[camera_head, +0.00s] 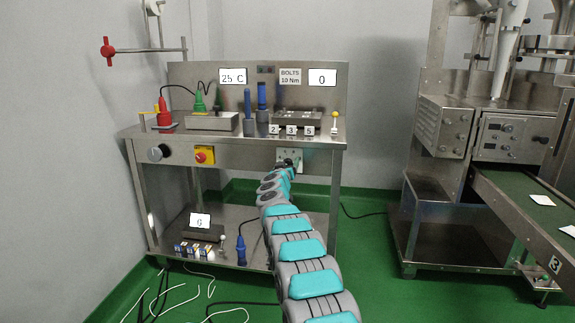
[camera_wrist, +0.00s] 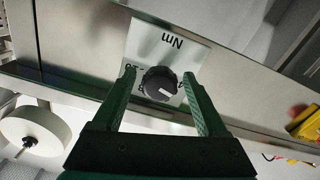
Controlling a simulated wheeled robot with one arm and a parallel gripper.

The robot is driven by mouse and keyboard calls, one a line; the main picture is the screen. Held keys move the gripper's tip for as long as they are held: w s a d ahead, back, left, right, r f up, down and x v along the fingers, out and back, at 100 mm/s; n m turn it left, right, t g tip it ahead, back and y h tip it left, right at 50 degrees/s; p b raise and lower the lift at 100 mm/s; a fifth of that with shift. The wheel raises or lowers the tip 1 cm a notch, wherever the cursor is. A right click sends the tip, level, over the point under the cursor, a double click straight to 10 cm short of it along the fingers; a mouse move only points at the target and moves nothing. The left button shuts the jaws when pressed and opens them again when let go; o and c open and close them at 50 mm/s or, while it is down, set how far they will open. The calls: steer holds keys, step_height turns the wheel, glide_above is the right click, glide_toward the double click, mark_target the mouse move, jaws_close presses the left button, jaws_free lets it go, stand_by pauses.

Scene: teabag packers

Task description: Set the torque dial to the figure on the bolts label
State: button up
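The bolts label (camera_head: 290,77) reads "BOLTS 10 Nm" on the bench's back panel. The torque dial (camera_wrist: 160,83) is a round dark knob with a white mark, on a white plate (camera_wrist: 165,43) lettered "Nm", upside down in the wrist view. The plate also shows in the head view on the bench front (camera_head: 289,154). My gripper (camera_wrist: 160,76) is open, one green finger on each side of the knob. I cannot tell whether they touch it.
A red button on a yellow plate (camera_head: 204,154) and a dark knob (camera_head: 159,152) sit left on the same front. The bench top (camera_head: 225,133) above holds blue tools, a tray and numbered blocks. A packing machine with a green conveyor (camera_head: 520,205) stands right.

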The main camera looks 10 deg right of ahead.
jaws_close()
stand_by(0.4)
